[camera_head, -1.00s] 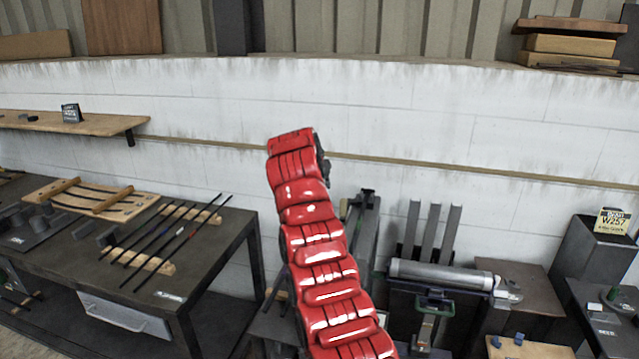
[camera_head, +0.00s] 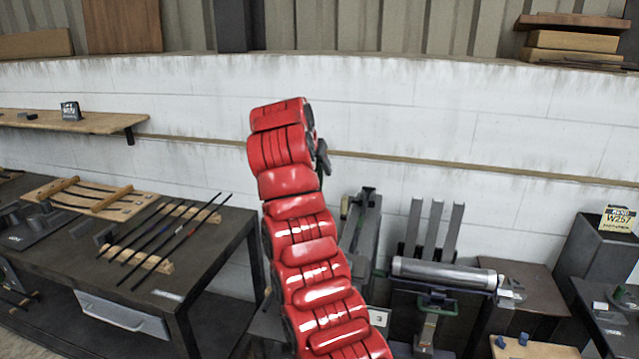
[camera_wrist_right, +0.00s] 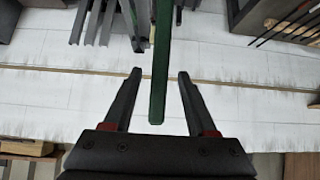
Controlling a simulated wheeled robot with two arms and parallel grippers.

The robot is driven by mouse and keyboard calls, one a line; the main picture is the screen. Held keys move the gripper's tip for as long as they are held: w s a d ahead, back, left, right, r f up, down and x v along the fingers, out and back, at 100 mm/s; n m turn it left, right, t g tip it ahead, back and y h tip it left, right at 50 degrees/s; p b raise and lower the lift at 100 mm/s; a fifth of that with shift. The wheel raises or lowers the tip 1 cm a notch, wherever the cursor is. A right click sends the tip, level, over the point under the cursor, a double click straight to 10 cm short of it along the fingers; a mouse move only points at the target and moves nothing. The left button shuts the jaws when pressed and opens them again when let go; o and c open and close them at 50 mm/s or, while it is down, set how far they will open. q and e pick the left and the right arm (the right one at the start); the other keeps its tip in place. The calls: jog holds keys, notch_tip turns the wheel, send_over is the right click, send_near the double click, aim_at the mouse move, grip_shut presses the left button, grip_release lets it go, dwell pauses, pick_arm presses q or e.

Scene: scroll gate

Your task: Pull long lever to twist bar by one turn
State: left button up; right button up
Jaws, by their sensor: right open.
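My right arm rises in the middle of the head view, and its dark gripper (camera_head: 322,158) shows only in part behind it. In the right wrist view my right gripper (camera_wrist_right: 160,74) is open, with two dark fingers apart. A long green bar, which looks like the lever (camera_wrist_right: 160,60), runs from the top edge down between the fingers, with a gap on both sides. Its end is near the palm. In the head view a dark machine (camera_head: 362,228) stands just right of my arm; the lever and the bar to twist are not clear there. My left gripper is not in view.
A dark workbench (camera_head: 235,225) with several thin rods (camera_head: 165,236) stands at left. A machine with a metal roller (camera_head: 445,273) and upright channels (camera_head: 437,230) stands right of my arm. A white wall (camera_head: 430,120) is behind. A shelf (camera_head: 90,123) juts out at left.

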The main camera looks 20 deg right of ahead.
jog(key=b+v, duration=0.1)
jog(key=v, duration=0.9)
jog(key=shift+s+b, duration=0.1)
jog(key=shift+b, duration=0.2)
